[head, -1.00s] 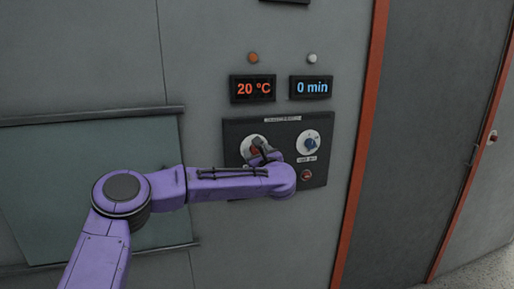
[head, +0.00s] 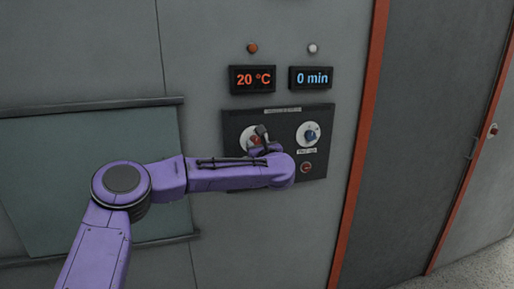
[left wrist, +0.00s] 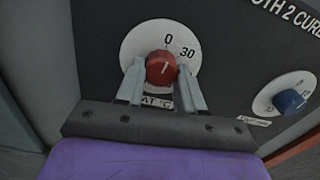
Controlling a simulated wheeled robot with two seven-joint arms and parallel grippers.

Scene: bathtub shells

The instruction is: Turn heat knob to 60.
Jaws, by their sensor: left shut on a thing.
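The red heat knob (left wrist: 160,68) sits on a white dial (left wrist: 136,45) marked 0 and 30 in the left wrist view. My left gripper (left wrist: 160,76) is shut on it, one finger on each side. In the head view the knob (head: 255,139) shows partly behind my left gripper (head: 262,139), on the dark panel (head: 236,121). The orange display (head: 253,79) above reads 20 °C. The lower dial and part of its label are hidden by the gripper. My right gripper is not in view.
A blue knob (head: 311,135) on its own white dial is to the right, under a display (head: 311,78) reading 0 min. A red button (head: 306,167) is below it, close to my wrist. An orange vertical strip (head: 362,125) borders the wall to the right.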

